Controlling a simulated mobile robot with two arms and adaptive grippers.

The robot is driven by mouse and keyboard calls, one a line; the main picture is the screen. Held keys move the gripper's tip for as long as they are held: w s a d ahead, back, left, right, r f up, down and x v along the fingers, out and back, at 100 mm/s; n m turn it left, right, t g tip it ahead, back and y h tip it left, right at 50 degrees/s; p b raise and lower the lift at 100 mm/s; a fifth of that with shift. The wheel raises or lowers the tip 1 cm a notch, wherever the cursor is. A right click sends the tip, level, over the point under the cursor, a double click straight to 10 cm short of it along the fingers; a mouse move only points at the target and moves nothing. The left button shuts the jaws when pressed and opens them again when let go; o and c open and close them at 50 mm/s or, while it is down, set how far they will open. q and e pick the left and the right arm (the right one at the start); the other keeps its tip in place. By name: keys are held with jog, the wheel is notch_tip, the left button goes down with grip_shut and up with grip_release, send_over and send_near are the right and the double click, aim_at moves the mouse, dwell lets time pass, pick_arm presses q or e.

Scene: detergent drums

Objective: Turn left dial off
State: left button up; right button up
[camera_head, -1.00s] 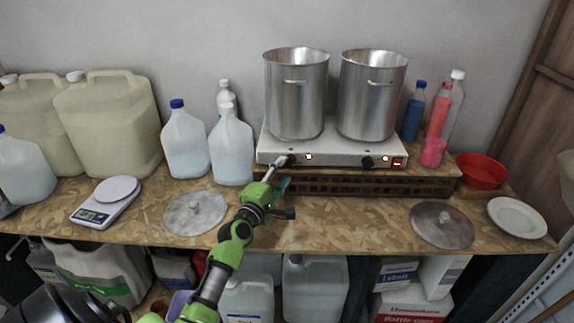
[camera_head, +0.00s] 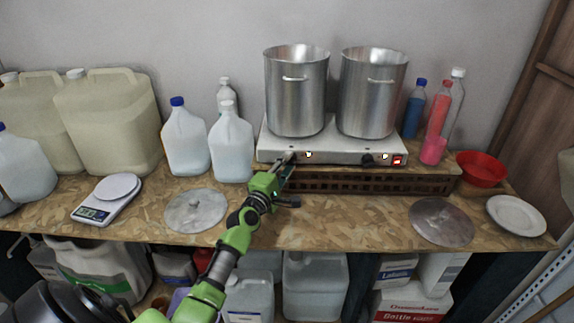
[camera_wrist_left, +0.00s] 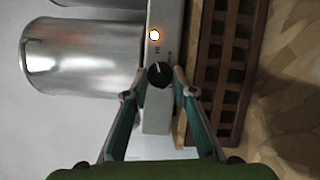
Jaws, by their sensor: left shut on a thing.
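The white double hot plate (camera_head: 334,150) stands on a brown slatted crate on the bench. Its left dial (camera_wrist_left: 160,74) is black with a pale pointer mark and lies between my left gripper's fingertips in the left wrist view. My left gripper (camera_head: 287,160) is shut on this dial, and in the head view it hides most of it. My right gripper is not in view.
Two steel pots (camera_head: 296,92) (camera_head: 371,94) stand on the hot plate. Clear jugs (camera_head: 231,148) are close at its left, bottles (camera_head: 438,108) at its right. Pot lids (camera_head: 196,210) (camera_head: 441,222) lie on the bench. The bench front between the lids is mostly clear.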

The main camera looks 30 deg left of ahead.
pick_arm(q)
jog(key=shift+f+b, duration=0.15)
jog(key=shift+b, duration=0.25)
jog(key=n+t+y+b, duration=0.1)
jog(key=n+b, duration=0.3)
jog(key=b, duration=0.1)
jog(key=n+y+b, duration=0.1)
jog(key=n+b, duration=0.3)
jog(key=f+n+t+y+b, duration=0.1)
jog(key=n+b, duration=0.3)
jog(key=b, duration=0.1)
jog(key=shift+w+d+f+t+y+b, duration=0.1)
jog(key=shift+w+d+t+y+b, duration=0.05)
jog(key=shift+d+t+y+b, duration=0.2)
jog(key=shift+n+y+b, duration=1.25)
jog(key=shift+n+b, duration=0.2)
jog(key=shift+n, duration=0.95)
jog(key=shift+r, duration=0.2)
jog(key=o, duration=1.1)
